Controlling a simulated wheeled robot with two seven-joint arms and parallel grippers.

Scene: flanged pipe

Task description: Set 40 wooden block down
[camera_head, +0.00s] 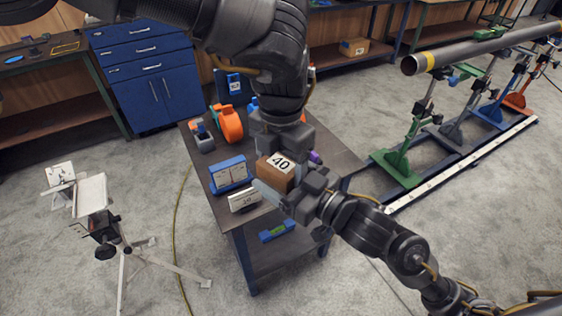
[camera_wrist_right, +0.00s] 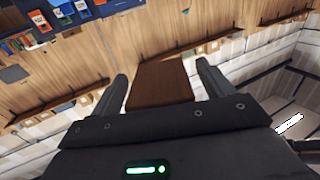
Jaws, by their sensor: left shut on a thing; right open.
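The wooden block (camera_head: 272,173) is brown with a white label reading 40, over the small dark table (camera_head: 325,150). My left gripper (camera_head: 280,149) comes down from above and is shut on the block. My right gripper (camera_head: 284,184) reaches in from the lower right and is open. In the right wrist view, the block (camera_wrist_right: 160,82) stands between the spread fingers of my right gripper (camera_wrist_right: 163,85), with a gap on each side. Whether the block's underside touches the tabletop is hidden.
A blue box (camera_head: 230,173) and a white labelled block (camera_head: 244,200) stand left of the block. An orange tool (camera_head: 230,124) is behind. A green-blue level (camera_head: 278,231) lies on the lower shelf. A pipe (camera_head: 470,50) on stands is at right; a tripod (camera_head: 122,260) stands left.

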